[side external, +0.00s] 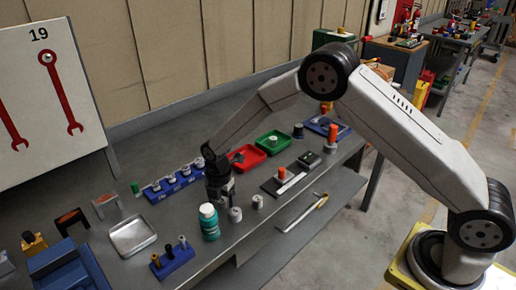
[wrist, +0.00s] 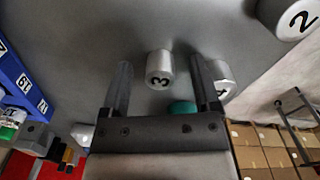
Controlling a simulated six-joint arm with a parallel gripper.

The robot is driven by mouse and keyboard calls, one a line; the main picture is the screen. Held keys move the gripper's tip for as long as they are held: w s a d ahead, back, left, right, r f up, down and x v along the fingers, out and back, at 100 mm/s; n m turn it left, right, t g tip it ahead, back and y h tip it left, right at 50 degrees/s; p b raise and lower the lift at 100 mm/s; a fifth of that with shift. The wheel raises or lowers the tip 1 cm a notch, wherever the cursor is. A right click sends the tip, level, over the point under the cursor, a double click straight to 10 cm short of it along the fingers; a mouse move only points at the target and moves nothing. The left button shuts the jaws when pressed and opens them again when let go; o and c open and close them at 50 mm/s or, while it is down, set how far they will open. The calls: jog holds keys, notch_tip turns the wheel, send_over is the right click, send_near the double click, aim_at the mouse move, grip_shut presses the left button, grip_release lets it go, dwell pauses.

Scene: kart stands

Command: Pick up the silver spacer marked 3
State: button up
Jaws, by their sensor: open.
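The silver spacer marked 3 (wrist: 159,70) shows in the wrist view between the two fingers of my gripper (wrist: 160,62), with visible gaps to both. The fingers are apart and hold nothing. A silver spacer marked 2 (wrist: 288,17) is at the top right of the wrist view. Another silver spacer (wrist: 226,80) is partly hidden behind the right finger. In the side view my gripper (side external: 219,192) points down over the bench, close to the silver spacers (side external: 236,214). Their numbers cannot be read there.
A metal tray (side external: 132,236), a red tray (side external: 247,158) and a green tray (side external: 273,143) are on the bench (side external: 219,262).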

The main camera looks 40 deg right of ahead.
grip_shut()
jog(key=shift+r, duration=0.2)
dwell(0.3)
jog(key=shift+r, duration=0.6)
jog(key=s+r, duration=0.1)
jog(key=r, duration=0.1)
jog(key=s+r, duration=0.2)
jog(key=r, duration=0.1)
jog(key=s+d+r, duration=0.1)
jog(key=r, duration=0.1)
jog(key=shift+s+r, duration=0.2)
jog(key=shift+s, duration=0.2)
jog(key=s+d+r, duration=0.1)
jog(key=s+r, duration=0.3)
jog(key=s, duration=0.5)
jog(key=shift+d, duration=0.25)
